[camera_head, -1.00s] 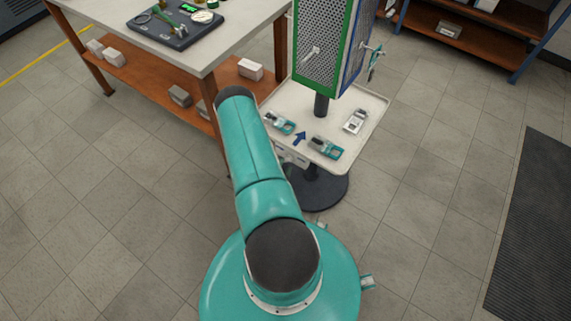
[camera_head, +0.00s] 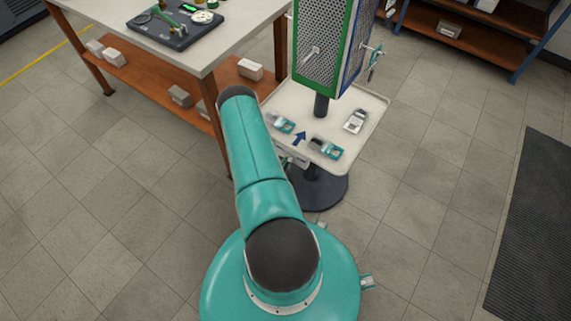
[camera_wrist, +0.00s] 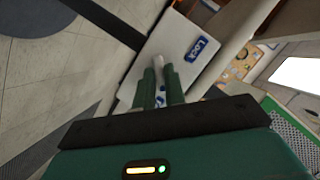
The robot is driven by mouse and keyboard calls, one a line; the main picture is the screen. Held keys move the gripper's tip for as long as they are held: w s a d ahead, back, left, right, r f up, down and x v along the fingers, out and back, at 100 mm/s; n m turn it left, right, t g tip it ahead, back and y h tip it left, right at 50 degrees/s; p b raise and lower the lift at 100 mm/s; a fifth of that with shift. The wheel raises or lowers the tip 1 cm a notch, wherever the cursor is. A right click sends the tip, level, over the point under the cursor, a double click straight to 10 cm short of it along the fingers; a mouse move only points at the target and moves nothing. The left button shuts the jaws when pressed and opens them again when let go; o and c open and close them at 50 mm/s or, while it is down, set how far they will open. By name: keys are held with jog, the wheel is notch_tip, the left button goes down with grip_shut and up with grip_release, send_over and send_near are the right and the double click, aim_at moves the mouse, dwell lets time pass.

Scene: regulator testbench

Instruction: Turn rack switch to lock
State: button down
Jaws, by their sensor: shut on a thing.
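The rack switch has a pale grey handle (camera_wrist: 157,62) that shows between my gripper's fingertips in the wrist view. It stands over a light panel (camera_wrist: 180,32) with a blue label reading LOCK (camera_wrist: 197,47) to the right of the handle. Another blue label, partly hidden, shows between the fingers. My gripper (camera_wrist: 160,74) has two green fingers closed on the handle. The handle's exact angle is hard to tell. In the head view my arm hides the gripper and most of the switch at the front of the white tray (camera_head: 345,103).
The tray bears two teal-and-grey devices, a blue arrow (camera_head: 300,138) and a grey device (camera_head: 355,121). A perforated rack (camera_head: 322,50) rises above it. A workbench (camera_head: 225,40) stands close on the left. The floor to the right is open up to a dark mat (camera_head: 535,230).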

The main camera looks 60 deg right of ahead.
jog(key=n+g, duration=0.2)
jog(key=n, duration=0.2)
jog(key=n+g, duration=0.3)
jog(key=n, duration=0.1)
jog(key=w+n+g+y, duration=0.1)
jog(key=n+g, duration=0.2)
jog(key=n, duration=0.1)
jog(key=shift+d, duration=0.1)
dwell(0.7)
dwell(0.4)
jog(key=c, duration=1.5)
grip_release()
jog(key=shift+o, duration=0.2)
jog(key=shift+w, duration=0.1)
